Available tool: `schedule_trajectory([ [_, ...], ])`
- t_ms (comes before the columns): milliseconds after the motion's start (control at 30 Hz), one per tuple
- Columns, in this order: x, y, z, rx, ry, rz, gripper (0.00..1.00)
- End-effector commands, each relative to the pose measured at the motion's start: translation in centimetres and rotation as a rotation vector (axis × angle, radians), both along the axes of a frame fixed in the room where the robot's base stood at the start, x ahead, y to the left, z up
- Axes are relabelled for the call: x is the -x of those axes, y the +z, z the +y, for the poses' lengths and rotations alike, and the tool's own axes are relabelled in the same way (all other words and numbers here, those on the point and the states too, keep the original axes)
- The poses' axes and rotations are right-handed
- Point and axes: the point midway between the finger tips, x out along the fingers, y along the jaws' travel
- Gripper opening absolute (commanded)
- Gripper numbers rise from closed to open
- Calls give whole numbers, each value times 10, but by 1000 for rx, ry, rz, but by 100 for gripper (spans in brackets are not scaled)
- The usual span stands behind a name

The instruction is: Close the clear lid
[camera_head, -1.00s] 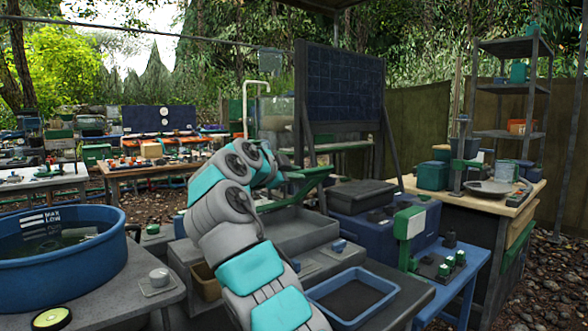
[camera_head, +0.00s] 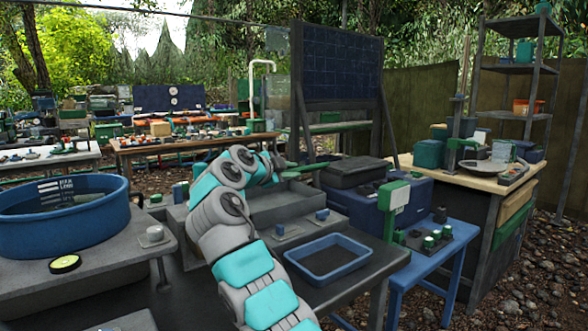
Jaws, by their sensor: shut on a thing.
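My gripper (camera_head: 283,167) is at the end of my grey and turquoise arm, over the back of a grey open trough (camera_head: 290,207). The arm hides most of the fingers. They are shut at a thin green piece (camera_head: 304,170), which lies nearly level above the trough's back edge. I cannot make out a clear lid for certain, nor whether the green piece belongs to it.
A blue water tub (camera_head: 70,225) stands at left. A blue-rimmed tray (camera_head: 327,277) sits in front of the trough. A dark-lidded bin (camera_head: 355,172), a blue box (camera_head: 365,205) and a green-headed post (camera_head: 394,205) stand to the right. A solar panel (camera_head: 342,70) rises behind.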

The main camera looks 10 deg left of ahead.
Motion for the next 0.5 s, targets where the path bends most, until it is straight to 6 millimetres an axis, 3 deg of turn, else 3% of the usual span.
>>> schedule_trajectory([
  [300, -1, -3, 0, 1, 1, 4, 0],
  [333, -1, -3, 1, 1, 1, 4, 23],
  [500, -1, -2, 0, 1, 1, 4, 42],
])
